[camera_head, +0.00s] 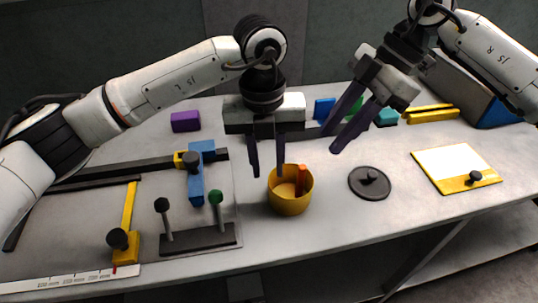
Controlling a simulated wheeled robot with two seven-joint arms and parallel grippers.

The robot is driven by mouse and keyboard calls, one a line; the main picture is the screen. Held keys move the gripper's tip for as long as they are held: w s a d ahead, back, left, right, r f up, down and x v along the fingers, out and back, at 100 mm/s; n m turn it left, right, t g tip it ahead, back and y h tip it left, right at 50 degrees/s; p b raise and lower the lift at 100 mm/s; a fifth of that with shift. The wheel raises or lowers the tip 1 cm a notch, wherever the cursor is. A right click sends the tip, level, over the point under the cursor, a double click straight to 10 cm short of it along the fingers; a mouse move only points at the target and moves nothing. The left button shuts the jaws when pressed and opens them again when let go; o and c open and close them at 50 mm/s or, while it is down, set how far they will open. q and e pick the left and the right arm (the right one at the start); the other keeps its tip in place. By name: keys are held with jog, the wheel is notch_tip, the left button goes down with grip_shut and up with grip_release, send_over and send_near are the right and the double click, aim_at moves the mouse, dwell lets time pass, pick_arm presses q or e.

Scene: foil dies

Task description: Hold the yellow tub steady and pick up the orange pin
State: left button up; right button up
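The yellow tub (290,206) stands upright on the table near the centre. The orange pin (301,178) stands in it, its upper part showing above the rim; its lower end is hidden. My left gripper (268,174) points down at the tub's left side, fingers apart. One finger is left of the tub and the other overlaps its opening; I cannot tell whether either touches the wall. My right gripper (331,142) is above and right of the tub, tilted, fingers apart with nothing between them.
A dark round lid (369,184) lies right of the tub. A rack with knobbed pins (198,238) and a blue piece (196,180) stand left. A yellow-framed white plate (455,168) lies right. Purple (186,121), blue and green blocks sit behind. The front edge is near the tub.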

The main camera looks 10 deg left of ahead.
aim_at(269, 182)
pick_arm(q)
jog(key=f, duration=0.8)
jog(key=shift+d+f, duration=0.1)
jog(key=shift+d, duration=0.15)
grip_shut()
